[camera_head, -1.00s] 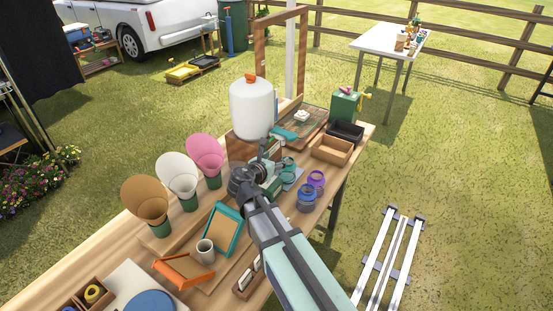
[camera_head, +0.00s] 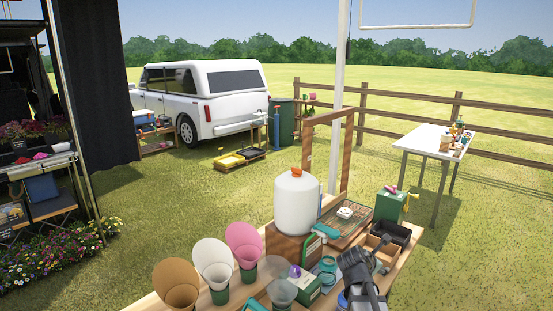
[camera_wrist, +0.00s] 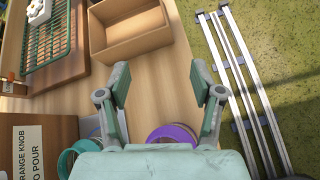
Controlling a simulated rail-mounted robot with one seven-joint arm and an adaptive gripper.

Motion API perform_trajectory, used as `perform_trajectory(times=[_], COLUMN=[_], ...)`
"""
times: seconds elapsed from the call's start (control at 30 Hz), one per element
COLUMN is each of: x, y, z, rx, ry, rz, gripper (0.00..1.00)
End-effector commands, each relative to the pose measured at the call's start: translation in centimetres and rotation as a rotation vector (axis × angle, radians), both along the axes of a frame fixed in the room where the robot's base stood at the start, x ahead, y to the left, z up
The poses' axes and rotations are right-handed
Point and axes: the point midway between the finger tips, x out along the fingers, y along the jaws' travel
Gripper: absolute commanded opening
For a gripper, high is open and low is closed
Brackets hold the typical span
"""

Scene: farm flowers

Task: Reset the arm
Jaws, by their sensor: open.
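My gripper (camera_wrist: 160,95) is open and empty in the wrist view. Its two fingers stand wide apart above the wooden table (camera_wrist: 150,105), with nothing between them but bare wood. In the head view my arm comes in at the lower right, and the gripper end (camera_head: 362,268) is over the table's right part, near the dark and brown boxes. A purple ring-shaped item (camera_wrist: 173,134) lies just below the fingers in the wrist view, partly hidden by my gripper's body. A teal ring-shaped item (camera_wrist: 68,160) is to its left.
A white tank (camera_head: 296,205) stands on a wooden stand. Brown, white and pink cones (camera_head: 243,240) line the table's left. A cardboard-coloured box (camera_wrist: 130,25) lies ahead of the fingers, and metal rails (camera_wrist: 245,85) lie on the grass to the right.

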Motion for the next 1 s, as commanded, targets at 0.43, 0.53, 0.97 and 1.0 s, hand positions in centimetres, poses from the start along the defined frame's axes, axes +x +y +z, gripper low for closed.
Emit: perform_trajectory(times=[0.43,0.53,0.97,1.0], x=[-1.1,-1.4,-8.5,-9.7], y=[-8.4,-9.6,-5.6,-4.5], z=[-7.8,-11.2,-27.2,-28.6], rx=[0.276,0.352,0.729,0.757], ry=[-0.125,-0.176,-0.209,-0.193], rz=[-0.199,-0.267,-0.677,-0.724], gripper=[0.66,0.66,0.66,0.66])
